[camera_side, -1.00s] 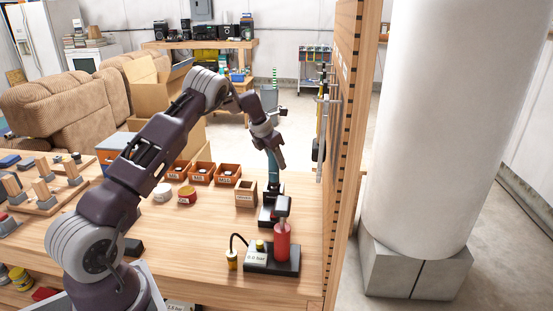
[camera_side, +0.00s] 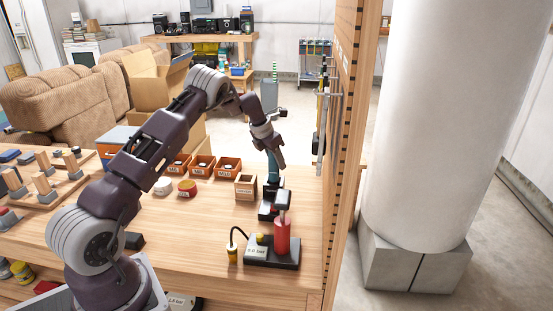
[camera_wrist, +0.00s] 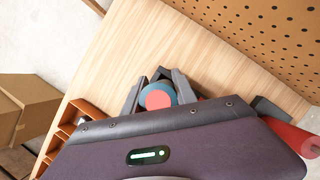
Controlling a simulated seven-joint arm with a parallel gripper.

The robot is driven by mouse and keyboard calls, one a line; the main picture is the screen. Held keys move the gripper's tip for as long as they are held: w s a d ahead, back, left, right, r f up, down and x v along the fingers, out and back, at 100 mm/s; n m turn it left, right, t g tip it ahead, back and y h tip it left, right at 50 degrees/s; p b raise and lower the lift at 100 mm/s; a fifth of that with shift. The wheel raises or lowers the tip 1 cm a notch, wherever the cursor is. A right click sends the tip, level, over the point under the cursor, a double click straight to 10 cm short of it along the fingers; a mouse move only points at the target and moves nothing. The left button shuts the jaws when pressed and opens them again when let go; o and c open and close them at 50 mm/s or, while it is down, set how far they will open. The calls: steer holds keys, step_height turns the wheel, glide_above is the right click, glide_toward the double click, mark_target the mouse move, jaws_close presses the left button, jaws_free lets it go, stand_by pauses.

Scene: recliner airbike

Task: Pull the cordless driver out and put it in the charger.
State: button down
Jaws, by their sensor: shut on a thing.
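My gripper (camera_side: 274,158) points down near the right side of the bench and is shut on a teal, upright tool that looks like the cordless driver (camera_side: 273,170). In the wrist view my gripper (camera_wrist: 157,88) has its two grey fingers on either side of the driver's round end (camera_wrist: 158,96), blue-rimmed with a red middle. Below the driver is a small black base (camera_side: 266,211); I cannot tell whether it belongs to the driver or is the charger, or whether the two are still joined. The driver's lower part is partly hidden.
A red cylinder with a grey top (camera_side: 282,236) stands on a black, labelled base in front. An open wooden box (camera_side: 245,188) and orange bins (camera_side: 201,166) lie left. A pegboard panel (camera_side: 344,150) stands close on the right.

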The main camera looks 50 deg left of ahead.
steer(key=shift+f, duration=0.35)
steer(key=c, duration=0.9)
jaws_free()
steer(key=shift+f, duration=0.1)
steer(key=v, duration=0.7)
